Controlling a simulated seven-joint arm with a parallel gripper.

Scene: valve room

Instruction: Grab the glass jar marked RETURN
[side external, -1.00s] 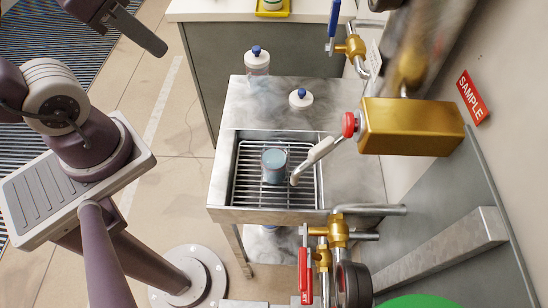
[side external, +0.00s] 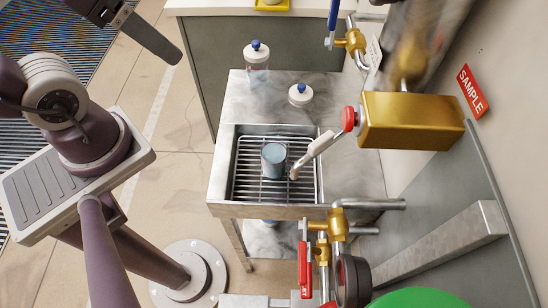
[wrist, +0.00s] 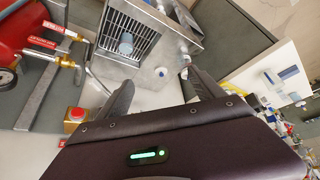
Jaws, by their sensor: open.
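No RETURN mark is readable on any jar. A glass jar with bluish contents (side external: 274,158) stands on the rack in the steel sink; it also shows in the wrist view (wrist: 126,44). A clear bottle with a blue cap (side external: 257,60) stands at the back of the steel bench. A short white-lidded jar with a blue knob (side external: 300,95) stands nearer; its lid appears between my fingers in the wrist view (wrist: 161,72). My gripper (wrist: 160,82) is open and empty, apart from all of them. In the side view only part of it shows at the upper left.
A white lever with a red end and a brass block (side external: 410,122) overhang the sink's right side. Brass valves (side external: 337,222) with a red handle stand at the bench's front right. A white counter (side external: 215,8) lies behind. Open floor lies left of the bench.

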